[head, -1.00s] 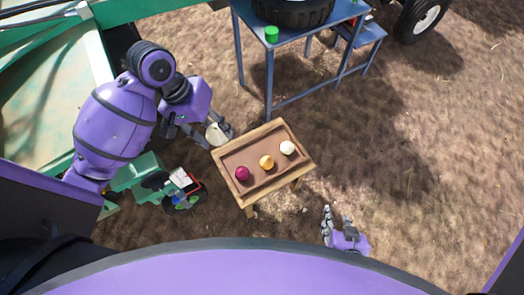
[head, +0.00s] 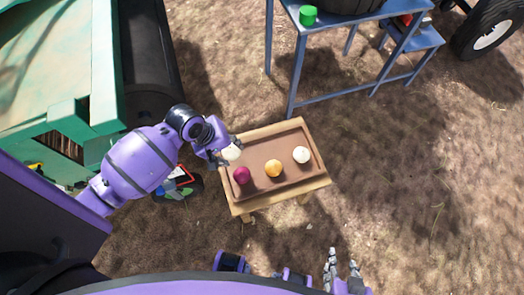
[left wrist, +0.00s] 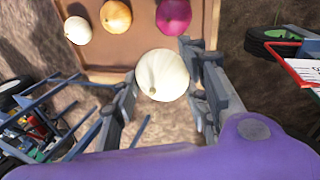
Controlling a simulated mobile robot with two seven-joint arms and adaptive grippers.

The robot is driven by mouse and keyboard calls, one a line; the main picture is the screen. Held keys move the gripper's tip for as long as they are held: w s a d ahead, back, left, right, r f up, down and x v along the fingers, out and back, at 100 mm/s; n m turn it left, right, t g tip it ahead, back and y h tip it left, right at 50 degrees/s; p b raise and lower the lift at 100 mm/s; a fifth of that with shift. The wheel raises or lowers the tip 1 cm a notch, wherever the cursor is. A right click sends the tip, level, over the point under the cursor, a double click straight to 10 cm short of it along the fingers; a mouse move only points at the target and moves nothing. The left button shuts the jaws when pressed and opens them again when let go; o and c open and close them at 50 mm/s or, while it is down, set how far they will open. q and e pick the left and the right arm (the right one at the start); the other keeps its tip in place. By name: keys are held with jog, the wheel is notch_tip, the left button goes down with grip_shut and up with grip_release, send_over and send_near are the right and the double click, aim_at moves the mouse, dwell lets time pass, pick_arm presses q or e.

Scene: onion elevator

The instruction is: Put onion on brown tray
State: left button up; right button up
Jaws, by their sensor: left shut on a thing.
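My left gripper (head: 222,157) is shut on a white onion (left wrist: 162,75). This onion also shows in the head view (head: 232,152), at the left edge of the brown tray (head: 268,147). In the left wrist view the held onion overlaps the edge of the tray (left wrist: 207,22); I cannot tell its height above it. On the tray lie a purple onion (head: 242,175), a yellow onion (head: 274,168) and another white onion (head: 301,154), in a row. My right gripper (head: 342,264) is open and empty at the bottom of the head view, apart from the tray.
The tray sits on a small wooden table (head: 318,183). A blue metal table (head: 338,22) with a green object (head: 308,15) stands behind it. A green machine (head: 62,80) is at the left. The dirt ground at right is open.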

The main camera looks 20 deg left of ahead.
pick_arm(q)
jog(key=w+d+f+b, duration=0.1)
jog(key=w+d+f, duration=0.2)
jog(key=w+d+f+b, duration=0.1)
jog(key=w+d+f, duration=0.2)
jog(key=w+f, duration=0.1)
jog(key=shift+d+f, duration=0.1)
jog(key=shift+f, duration=0.05)
jog(key=shift+w+d+f, duration=0.25)
jog(key=shift+w+f, duration=0.1)
jog(key=shift+f, duration=0.15)
notch_tip(320, 180, down, 2)
jog(key=shift+f+b, duration=0.25)
jog(key=shift+b, duration=0.3)
jog(key=shift+f, duration=0.25)
pick_arm(e)
jog(key=f, duration=0.1)
jog(key=s+f, duration=0.1)
jog(key=f, duration=0.1)
jog(key=shift+s+a+f, duration=0.1)
jog(key=shift+s+f, duration=0.05)
jog(key=shift+s, duration=0.05)
pick_arm(q)
jog(key=shift+f, duration=0.1)
jog(key=o, duration=1.2)
